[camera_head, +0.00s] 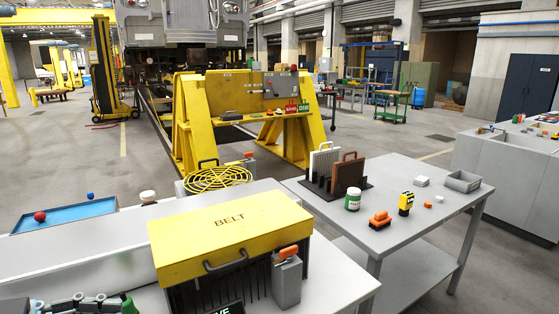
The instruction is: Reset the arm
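A dark, grey-linked part (85,304), which looks like my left gripper, shows at the bottom left edge. It is low over the near grey bench, and the frame cuts it off. I cannot tell whether it is open or shut, or whether it holds the small green bit beside its right end. My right gripper and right arm are not in view.
A yellow BELT box (231,229) with an orange-topped grey device (287,277) stands on the near bench. A blue tray (65,215) lies left. A grey table (425,235) at right holds a rack, jar and small parts. Yellow stands (190,120) are behind.

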